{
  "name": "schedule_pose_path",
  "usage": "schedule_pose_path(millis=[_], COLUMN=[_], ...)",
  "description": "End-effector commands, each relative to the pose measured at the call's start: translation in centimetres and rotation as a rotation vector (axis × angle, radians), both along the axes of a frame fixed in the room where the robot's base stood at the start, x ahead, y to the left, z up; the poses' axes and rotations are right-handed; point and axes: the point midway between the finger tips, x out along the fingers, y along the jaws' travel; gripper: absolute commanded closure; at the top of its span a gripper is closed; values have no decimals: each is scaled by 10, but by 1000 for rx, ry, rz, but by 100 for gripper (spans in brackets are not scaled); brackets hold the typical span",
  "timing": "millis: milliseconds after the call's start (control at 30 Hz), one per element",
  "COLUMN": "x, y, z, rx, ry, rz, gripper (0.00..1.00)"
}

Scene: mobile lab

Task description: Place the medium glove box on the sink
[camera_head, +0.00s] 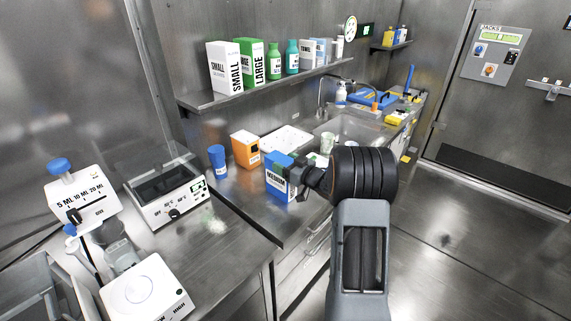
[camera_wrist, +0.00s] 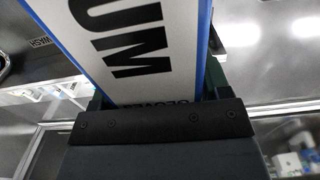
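The medium glove box (camera_head: 279,178) is blue and white with "MEDIUM" on its side, near the counter's front edge in the head view. My gripper (camera_head: 296,170) is shut on it. In the wrist view the box (camera_wrist: 150,45) fills the space between the dark green fingers, its "UM" lettering close to the camera. Whether the box touches the counter is hard to tell. The sink (camera_head: 352,127) is set in the counter beyond the box, to its right. My arm hides part of its near side.
The shelf (camera_head: 262,88) above carries boxes and bottles. A soap bottle (camera_head: 341,94) and blue case (camera_head: 373,99) stand past the sink. Open floor lies right.

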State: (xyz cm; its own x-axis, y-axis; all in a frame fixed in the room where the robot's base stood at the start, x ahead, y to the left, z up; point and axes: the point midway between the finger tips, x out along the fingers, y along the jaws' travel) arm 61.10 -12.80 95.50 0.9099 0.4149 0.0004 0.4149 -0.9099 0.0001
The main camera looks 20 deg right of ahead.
Motion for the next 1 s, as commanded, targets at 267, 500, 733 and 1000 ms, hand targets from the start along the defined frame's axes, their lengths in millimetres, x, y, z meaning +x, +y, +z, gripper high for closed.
schedule_pose_path(millis=[267,500,733,1000], x=[0,-3,-38,-83], y=[0,-2,-19,-38], z=[0,4,3,3], rx=[0,0,0,0], ry=[0,0,1,0], rz=[0,-1,-5,-3], gripper=[13,13,13,13])
